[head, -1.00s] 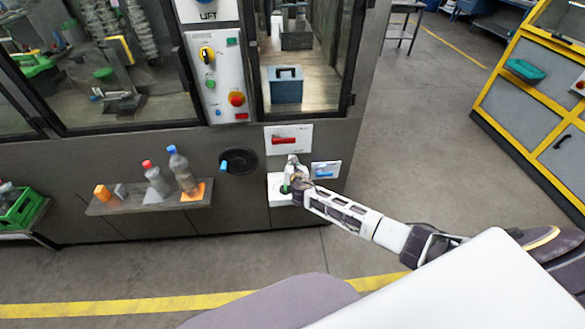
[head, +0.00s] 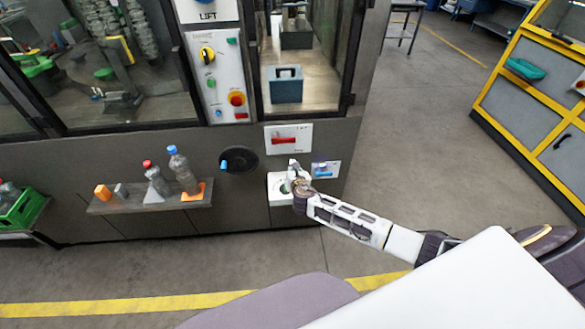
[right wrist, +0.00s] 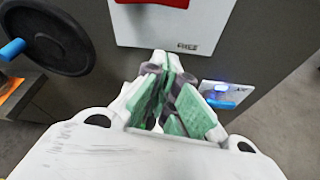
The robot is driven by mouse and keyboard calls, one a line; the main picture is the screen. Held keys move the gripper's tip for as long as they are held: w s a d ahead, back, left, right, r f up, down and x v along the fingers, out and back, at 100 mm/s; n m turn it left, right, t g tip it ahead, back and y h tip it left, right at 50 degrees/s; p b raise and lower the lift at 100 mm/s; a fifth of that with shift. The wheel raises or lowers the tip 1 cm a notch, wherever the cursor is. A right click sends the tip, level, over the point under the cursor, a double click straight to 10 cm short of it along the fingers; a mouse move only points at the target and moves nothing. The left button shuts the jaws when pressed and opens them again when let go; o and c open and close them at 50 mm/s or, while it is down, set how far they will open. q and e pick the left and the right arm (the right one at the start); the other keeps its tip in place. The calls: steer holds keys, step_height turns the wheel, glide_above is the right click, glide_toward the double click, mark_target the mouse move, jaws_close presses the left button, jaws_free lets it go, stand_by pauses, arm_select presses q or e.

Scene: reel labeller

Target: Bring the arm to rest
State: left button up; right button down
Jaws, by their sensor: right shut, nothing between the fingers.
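My right gripper (head: 294,168) is shut and empty in front of the grey machine's front panel. My right arm (head: 350,219) is stretched forward from the lower right. My left gripper is not in view.
The red handle (head: 285,141) is above the gripper, and a blue lever (head: 322,174) is just right of it. A black disc (head: 238,160) is on the left. A shelf (head: 150,204) holds two bottles. Open floor (head: 420,150) lies right of the machine.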

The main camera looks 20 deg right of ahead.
steer(key=s+d+f+m+g, duration=0.1)
steer(key=s+f+m+g, duration=0.1)
steer(key=s+f+m, duration=0.55)
steer(key=s+d+f+m+g+y, duration=0.1)
steer(key=s+d+f+m+g, duration=0.15)
steer(key=s+f, duration=0.85)
steer(key=s+d+f+m+g, duration=0.1)
steer(key=s+f+m+g, duration=0.25)
steer(key=f, duration=1.05)
steer(key=s+a+f+m+g, duration=0.1)
steer(key=s+f+m, duration=0.4)
steer(key=s, duration=0.7)
steer(key=s+a+f+m+g+y, duration=0.1)
steer(key=s+f+m, duration=0.4)
steer(key=s, duration=0.8)
steer(key=s+a+f+m+g+y, duration=0.1)
steer(key=s+f+m, duration=0.4)
steer(key=s, duration=0.8)
steer(key=shift+a+g, duration=0.9)
steer(key=shift+a, duration=0.1)
steer(key=shift+f, duration=0.1)
